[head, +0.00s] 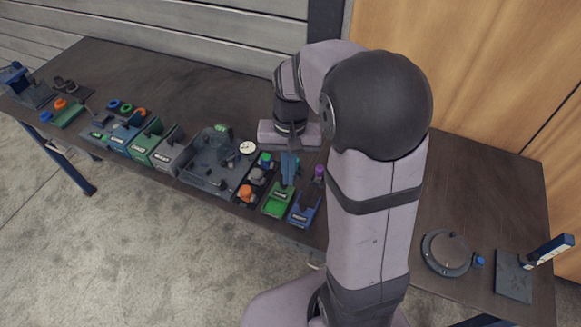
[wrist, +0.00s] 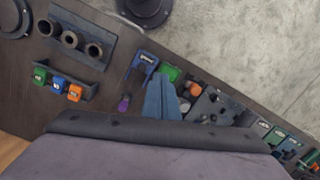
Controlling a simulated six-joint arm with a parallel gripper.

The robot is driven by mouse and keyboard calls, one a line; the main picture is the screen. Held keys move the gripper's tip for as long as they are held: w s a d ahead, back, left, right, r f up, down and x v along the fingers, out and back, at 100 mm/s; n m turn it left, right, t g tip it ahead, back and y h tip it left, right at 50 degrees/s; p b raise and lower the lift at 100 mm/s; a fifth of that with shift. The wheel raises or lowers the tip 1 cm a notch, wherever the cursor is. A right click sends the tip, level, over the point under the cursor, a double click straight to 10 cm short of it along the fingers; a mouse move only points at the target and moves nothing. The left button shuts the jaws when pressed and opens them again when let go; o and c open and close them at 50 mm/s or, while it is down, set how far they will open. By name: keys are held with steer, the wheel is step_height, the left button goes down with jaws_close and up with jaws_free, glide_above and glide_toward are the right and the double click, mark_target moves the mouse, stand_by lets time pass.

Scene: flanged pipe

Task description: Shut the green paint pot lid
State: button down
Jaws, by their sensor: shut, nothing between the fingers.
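My gripper (head: 289,168) points down over the middle of the bench, its blue fingers shut and empty. The closed fingers also show in the wrist view (wrist: 162,97). A green open-topped box (head: 279,204) with a small label stands just in front of and below the fingers. In the wrist view a green patch of that box (wrist: 170,72) shows beyond the fingers, which partly hide it. A green bin (head: 145,146) with a raised panel stands further left. I cannot tell which green thing is the paint pot, nor make out its lid's position.
A blue box (head: 304,208) stands right of the green box, with a purple knob (head: 319,172) behind. A grey tray (head: 211,160) and orange knob (head: 245,193) lie left. The wrist view shows a rack (wrist: 80,40) and a green block (wrist: 40,75). Bare bench lies behind.

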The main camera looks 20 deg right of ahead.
steer(key=w+d+f+m+y+b, duration=0.1)
steer(key=w+d+f+m+b, duration=0.25)
steer(key=w, duration=0.25)
steer(key=w+d+f+m+y+b, duration=0.1)
steer(key=w+d+f+m+b, duration=0.2)
steer(key=w, duration=0.4)
steer(key=p, duration=0.4)
glide_above(282, 189)
steer(key=w+d, duration=0.2)
steer(key=d, duration=0.2)
steer(key=shift+m+g, duration=0.25)
steer(key=shift+g, duration=0.05)
steer(key=shift+w+d+f+x, duration=0.15)
steer(key=shift+d+x, duration=0.15)
steer(key=shift+x, duration=1.35)
steer(key=shift+w+d+f+x, duration=0.1)
steer(key=shift+w+d+x, duration=0.15)
steer(key=shift+x, duration=1.35)
steer(key=shift+w+d+x, duration=0.1)
steer(key=shift+d+x, duration=0.25)
steer(key=shift+x, duration=1.3)
